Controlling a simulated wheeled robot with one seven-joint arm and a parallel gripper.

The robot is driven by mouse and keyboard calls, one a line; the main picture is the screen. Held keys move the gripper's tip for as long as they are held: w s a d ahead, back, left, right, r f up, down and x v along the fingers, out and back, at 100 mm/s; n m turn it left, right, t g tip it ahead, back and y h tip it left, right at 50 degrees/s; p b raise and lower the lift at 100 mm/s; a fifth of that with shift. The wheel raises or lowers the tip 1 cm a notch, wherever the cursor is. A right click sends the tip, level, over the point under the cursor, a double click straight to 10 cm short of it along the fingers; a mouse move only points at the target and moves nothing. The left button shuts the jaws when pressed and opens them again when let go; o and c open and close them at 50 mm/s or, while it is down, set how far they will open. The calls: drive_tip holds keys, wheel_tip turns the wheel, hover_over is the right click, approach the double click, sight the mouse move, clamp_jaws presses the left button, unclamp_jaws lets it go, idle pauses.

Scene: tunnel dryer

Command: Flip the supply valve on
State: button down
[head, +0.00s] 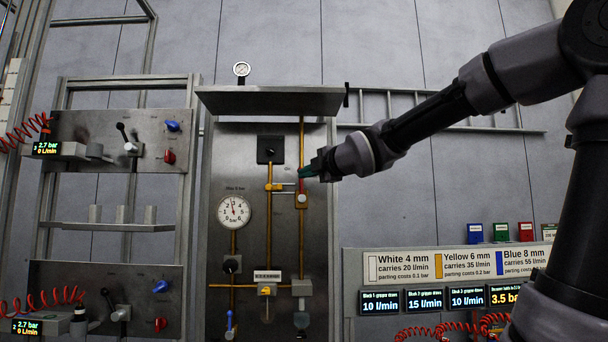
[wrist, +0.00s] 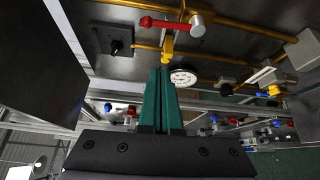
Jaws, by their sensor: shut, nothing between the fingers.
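My gripper (head: 308,173) is in front of the central steel panel (head: 258,150), near the top of a red lever (head: 301,186). Its green fingers (wrist: 160,73) are together with nothing between them. The red lever runs upright along the right brass pipe, above its silver hub (head: 302,199). In the wrist view the red lever (wrist: 165,24) and hub (wrist: 197,25) lie beyond the fingertips, apart from them in the picture. A yellow valve handle (head: 278,187) sits to the left; it also shows in the wrist view (wrist: 168,49). I see no readable label naming the supply valve.
A round gauge (head: 234,211) is on the panel, and a small gauge (head: 241,69) stands on the hood (head: 270,100) above. A blue handle (head: 229,320) is low on the panel. Side racks with red hoses stand left; a pipe-size sign (head: 450,264) is right.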

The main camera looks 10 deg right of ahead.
idle(0.3)
drive_tip(key=s+d+f+m+g+h, duration=0.2)
drive_tip(key=s+f+m+g, duration=0.2)
drive_tip(key=s+f+m, duration=0.6)
drive_tip(key=s+d+f+m+g+h, duration=0.1)
drive_tip(key=s+d+f+m+g, duration=0.2)
drive_tip(key=s+f+m, duration=0.8)
wheel_tip(320, 180, down, 2)
drive_tip(key=m+g, duration=0.2)
drive_tip(key=m, duration=0.4)
drive_tip(key=shift+s+d+f+g+h, duration=0.2)
drive_tip(key=shift+d+g+h, duration=0.1)
drive_tip(key=shift+d+h, duration=0.1)
drive_tip(key=c, duration=1.5)
unclamp_jaws()
drive_tip(key=shift+c, duration=0.2)
